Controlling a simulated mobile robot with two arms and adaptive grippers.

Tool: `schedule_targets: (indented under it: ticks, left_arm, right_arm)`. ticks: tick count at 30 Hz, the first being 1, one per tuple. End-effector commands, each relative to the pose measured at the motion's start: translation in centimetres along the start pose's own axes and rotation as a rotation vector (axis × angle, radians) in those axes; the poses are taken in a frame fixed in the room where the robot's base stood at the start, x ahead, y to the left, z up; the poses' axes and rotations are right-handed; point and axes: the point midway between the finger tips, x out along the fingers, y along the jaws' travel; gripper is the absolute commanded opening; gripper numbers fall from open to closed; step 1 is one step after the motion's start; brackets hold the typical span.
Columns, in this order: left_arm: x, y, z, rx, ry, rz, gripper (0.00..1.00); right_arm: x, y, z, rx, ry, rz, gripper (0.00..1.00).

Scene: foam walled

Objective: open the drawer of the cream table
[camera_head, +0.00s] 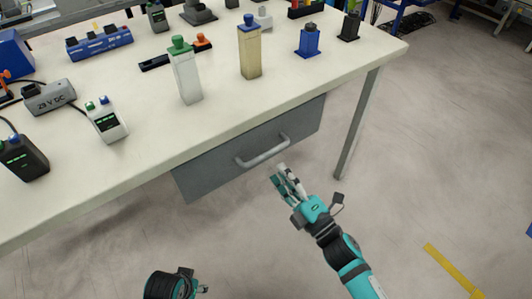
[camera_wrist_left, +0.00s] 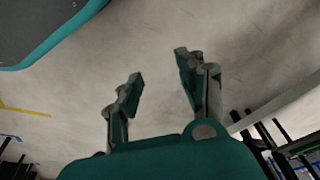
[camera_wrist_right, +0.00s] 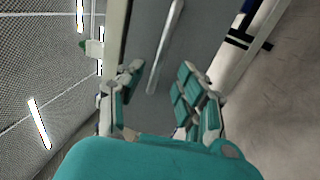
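The cream table (camera_head: 330,60) fills the upper left of the head view. Its grey drawer (camera_head: 220,172) hangs under the front edge and looks closed, with a silver bar handle (camera_head: 264,152) on its front. My right gripper (camera_head: 280,174) is just in front of and a little below the handle. In the right wrist view my right gripper (camera_wrist_right: 155,85) is open, and the handle (camera_wrist_right: 165,45) runs between and beyond its fingers, apparently not gripped. My left gripper (camera_wrist_left: 158,75) is open and empty over bare floor; its fingers barely show in the head view.
On the tabletop stand a green-capped bottle (camera_head: 187,75), a blue-capped bottle (camera_head: 249,50), a white device (camera_head: 107,120) and a blue power strip (camera_head: 100,40). A table leg (camera_head: 357,125) stands right of the drawer.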

Motion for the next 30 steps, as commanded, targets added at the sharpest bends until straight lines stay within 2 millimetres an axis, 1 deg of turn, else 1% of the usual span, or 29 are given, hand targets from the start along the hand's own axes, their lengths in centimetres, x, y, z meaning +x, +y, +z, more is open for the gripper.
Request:
schedule_targets:
  ticks: [1,3,6,10,15,23,24,30]
  left_arm:
    - [0.0,0.0,0.0,0.0,0.0,0.0,0.4]
    - [0.0,0.0,0.0,0.0,0.0,0.0,0.4]
    - [-0.1,0.0,-0.1,0.0,0.001,0.0,0.4]
    - [-0.2,0.0,-0.1,0.0,0.001,0.0,0.4]
    - [-0.7,0.0,-0.7,0.0,0.014,0.0,0.4]
    - [-0.8,0.1,-0.4,-0.001,0.008,0.001,0.4]
    - [-0.7,0.1,-0.2,-0.001,0.005,0.001,0.4]
    - [-0.6,0.1,0.2,-0.001,-0.003,0.002,0.4]
  right_arm:
    - [1.3,0.1,0.0,-0.001,0.0,0.002,0.36]
    - [2.7,0.1,0.0,-0.001,0.0,0.002,0.36]
    - [4.5,0.0,0.0,0.0,0.001,0.001,0.36]
    - [6.2,0.0,0.0,0.001,-0.001,0.0,0.36]
    - [7.3,-0.1,0.0,0.001,0.0,-0.001,0.36]
    - [7.5,-0.1,0.0,0.001,0.0,-0.002,0.36]
    - [7.5,-0.1,0.0,0.001,0.0,-0.002,0.35]
    - [7.4,-0.1,0.0,0.001,-0.001,-0.002,0.09]
